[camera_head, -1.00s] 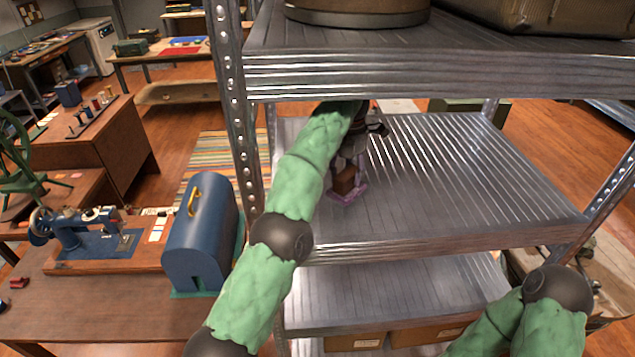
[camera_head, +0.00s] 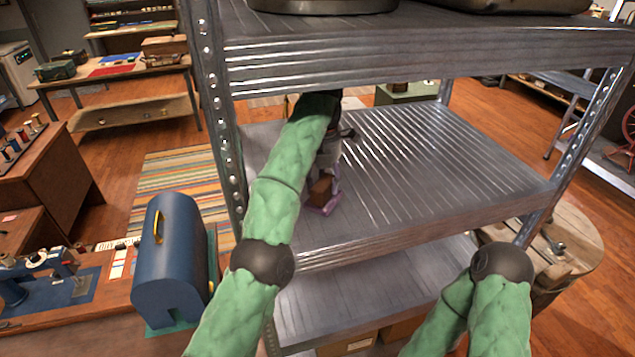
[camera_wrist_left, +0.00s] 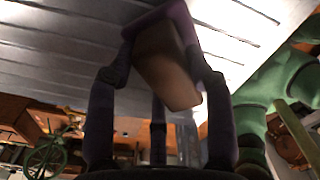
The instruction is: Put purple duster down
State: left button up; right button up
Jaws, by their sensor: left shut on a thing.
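The purple duster (camera_head: 320,207), a purple pad with a brown block on it, is at the middle shelf (camera_head: 410,165), near its front left corner. My left gripper (camera_head: 325,180) reaches in under the upper shelf and is shut on the duster. In the left wrist view the fingers sit on both sides of the duster's brown block (camera_wrist_left: 165,65), with the ribbed shelf behind it. I cannot tell whether the pad touches the shelf. My right gripper is out of view; only part of that arm shows at the lower right.
The upper shelf (camera_head: 330,50) runs above my left arm, with the perforated post (camera_head: 222,110) close to its left. The middle shelf is bare to the right of the duster. A blue case (camera_head: 175,262) stands on the table at lower left.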

aim_at(322, 179)
pick_arm(q)
jog(key=shift+d+f, duration=0.1)
jog(key=shift+f, duration=0.1)
jog(key=o, duration=1.3)
notch_tip(322, 179, up, 8)
jog(key=p, duration=0.5)
jog(key=shift+f+p, duration=0.25)
jog(key=shift+p, duration=0.15)
jog(key=shift+f, duration=0.1)
